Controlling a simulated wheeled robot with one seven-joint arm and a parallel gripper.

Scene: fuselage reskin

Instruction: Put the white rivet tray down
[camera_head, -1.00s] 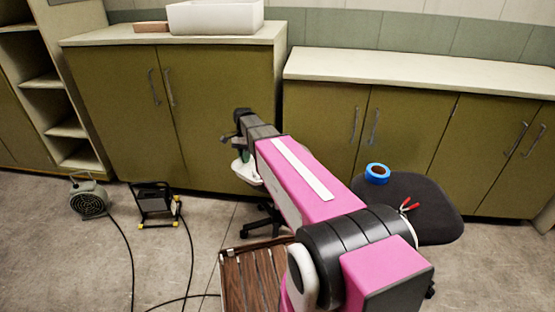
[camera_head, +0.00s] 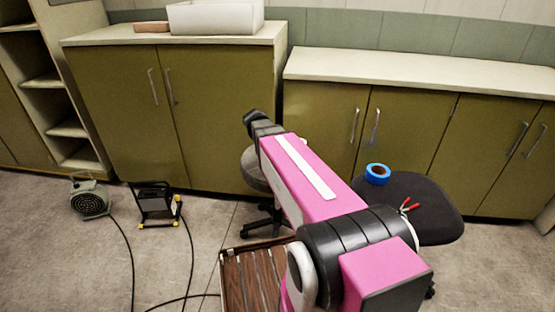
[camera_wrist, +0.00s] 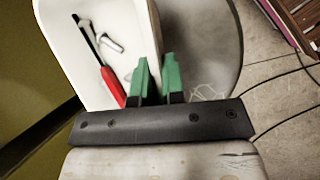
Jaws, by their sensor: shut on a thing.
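The white rivet tray (camera_wrist: 75,52) is in the upper left of the wrist view, with several silver rivets and a red-handled tool (camera_wrist: 111,85) inside. My gripper (camera_wrist: 157,75) has green fingertips, shut on the tray's near right wall, one on each side of it. A round grey stool seat (camera_wrist: 215,45) shows beside and below the tray. I cannot tell whether the tray touches the seat. In the head view the stool (camera_head: 254,172) is partly hidden behind my pink arm, and the tray and my fingertips are hidden.
A dark seat (camera_head: 432,205) on the right bears a blue tape roll (camera_head: 377,173) and red-handled pliers (camera_head: 409,206). A slatted wooden piece (camera_head: 250,280) lies low in front. A fan heater (camera_head: 89,199), a work lamp (camera_head: 155,203) and cables are on the left floor. Cabinets stand behind.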

